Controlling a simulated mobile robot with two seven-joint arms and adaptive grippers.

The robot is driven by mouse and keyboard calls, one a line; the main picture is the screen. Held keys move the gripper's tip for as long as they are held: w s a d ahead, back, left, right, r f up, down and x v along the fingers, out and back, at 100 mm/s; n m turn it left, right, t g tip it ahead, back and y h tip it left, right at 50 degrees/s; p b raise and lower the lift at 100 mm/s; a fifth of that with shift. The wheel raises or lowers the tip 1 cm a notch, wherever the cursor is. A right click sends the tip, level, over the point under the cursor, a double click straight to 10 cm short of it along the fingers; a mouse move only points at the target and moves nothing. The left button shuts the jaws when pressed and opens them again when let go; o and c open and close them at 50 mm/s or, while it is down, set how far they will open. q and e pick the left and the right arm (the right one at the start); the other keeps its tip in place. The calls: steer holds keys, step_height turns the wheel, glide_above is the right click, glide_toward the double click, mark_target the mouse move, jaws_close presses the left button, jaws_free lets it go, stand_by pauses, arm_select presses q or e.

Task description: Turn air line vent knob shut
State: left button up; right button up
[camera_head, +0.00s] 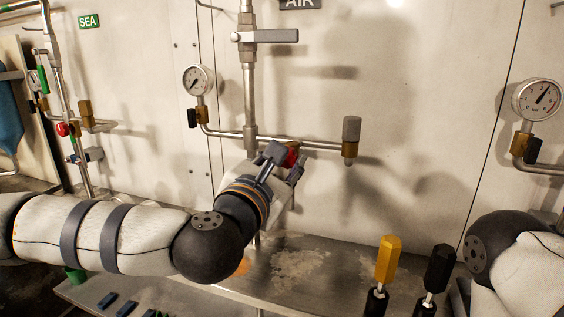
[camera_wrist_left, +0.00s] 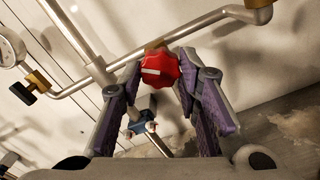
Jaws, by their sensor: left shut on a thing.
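The red vent knob (camera_head: 291,157) sits on the air line's horizontal pipe, below the AIR sign (camera_head: 300,3), and is partly covered by my left gripper (camera_head: 288,163). In the left wrist view the knob (camera_wrist_left: 160,70) has a lobed rim and a white mark lying nearly level in that picture. The purple-padded fingers of my left gripper (camera_wrist_left: 160,66) stand on both sides of the knob and are shut on it at their tips. Only part of my right arm shows at the right edge; its gripper is out of view.
A gauge (camera_head: 198,80) and a brass fitting (camera_head: 351,137) flank the knob on the same pipe. A grey lever (camera_head: 268,36) is above. A yellow hexagonal piece (camera_head: 387,259) and a black one (camera_head: 440,268) stand at the front right. The metal bench (camera_head: 330,250) has clear room.

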arm_select(q)
steer(key=m, duration=1)
steer(key=shift+a+r, duration=0.1)
steer(key=shift+r, duration=0.1)
steer(key=shift+m, duration=0.4)
steer(key=o, duration=1.1)
steer(key=shift+w+f, duration=0.1)
steer(key=shift+w, duration=0.05)
steer(key=shift+o, duration=0.2)
steer(key=v, duration=0.7)
steer(key=shift+s, duration=0.25)
